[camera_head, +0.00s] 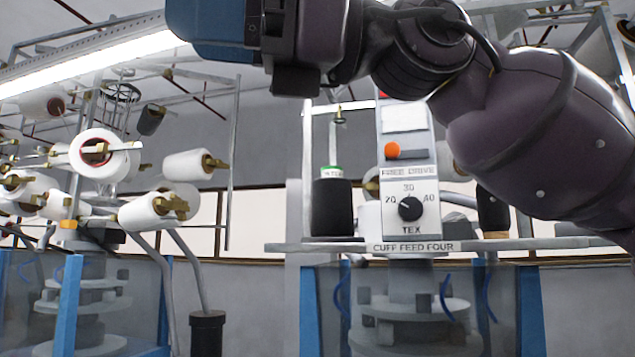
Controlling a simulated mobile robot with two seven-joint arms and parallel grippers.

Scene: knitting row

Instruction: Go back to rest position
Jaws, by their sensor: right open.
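My right arm comes in from the right edge and reaches across the top of the view. Its right gripper (222,32) is at the upper left end of the arm, high in front of the machines, and nothing shows held in it. The fingertips are not clear to see. My left gripper is not in view. Below the arm stands the control panel (409,172) with an orange button (391,150) and a black dial (410,208) marked 20, 30, 40 TEX. The arm covers the top right of the panel.
A shelf (300,247) labelled CUFF FEED FOUR carries a black yarn cone (332,207) and, right of the panel, another dark cone (492,212). A knitting machine (415,310) is below. Left, a rack holds several white cones (100,155). A lit lamp (90,62) hangs upper left.

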